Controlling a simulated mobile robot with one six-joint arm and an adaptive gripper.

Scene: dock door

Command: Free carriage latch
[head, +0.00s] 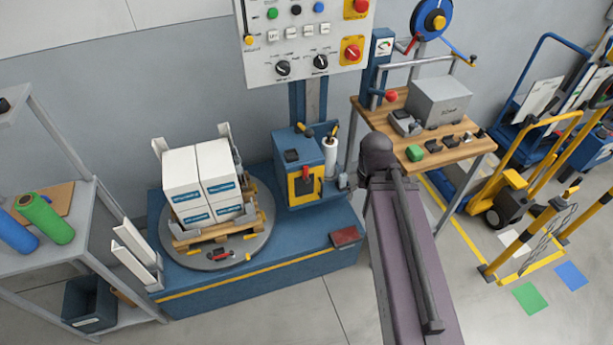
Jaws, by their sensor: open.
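The blue film carriage (284,150) stands at the foot of the mast (308,100), at the right end of the wrapping machine's blue base (290,262). Its front has a yellow-framed dark panel (304,186) with a small reddish part at its top; I cannot tell if this is the latch. A dark lever with an orange-yellow part (305,130) is on the carriage top. A white film roll (330,158) stands at its right side. My arm rises from the bottom to the right of the carriage. My gripper cannot be made out.
White boxes (183,172) sit on a wooden pallet (190,238) on the round turntable (170,258). A control panel (300,45) hangs above. A shelf (80,235) stands left, a workbench (445,150) right. Yellow barriers (545,240) stand farther right.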

